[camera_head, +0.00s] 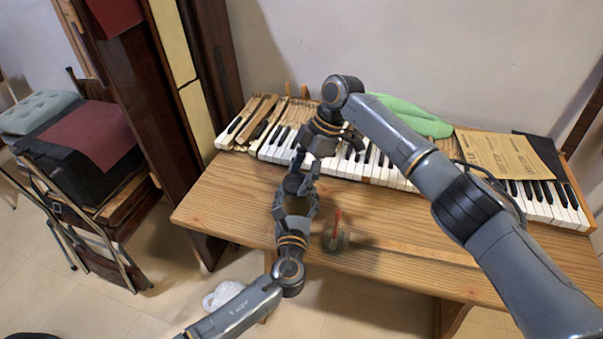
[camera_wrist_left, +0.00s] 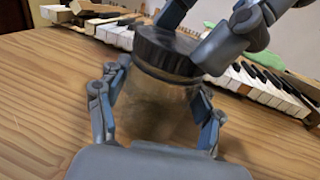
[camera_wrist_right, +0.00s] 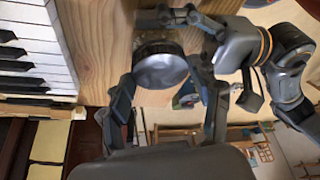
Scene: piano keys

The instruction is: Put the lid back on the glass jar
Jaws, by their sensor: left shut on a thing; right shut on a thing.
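The glass jar (camera_wrist_left: 158,112) stands upright between the fingers of my left gripper (camera_wrist_left: 160,120), which is shut on it. The round black lid (camera_wrist_left: 168,50) is at the jar's mouth and looks roughly level; I cannot tell whether it is fully seated. My right gripper (camera_wrist_right: 160,88) is shut on the lid, which shows from above in the right wrist view (camera_wrist_right: 160,70). In the head view my left gripper (camera_head: 296,203) and my right gripper (camera_head: 306,168) meet over the wooden table, the lid (camera_head: 293,184) between them. The jar is mostly hidden there.
The wooden table (camera_head: 230,205) carries a long row of piano keys (camera_head: 345,162) behind the grippers. A small object with a red part (camera_head: 336,222) stands just right of my left gripper. A green cloth (camera_head: 415,118) and papers (camera_head: 500,155) lie at the back right. The table's left part is clear.

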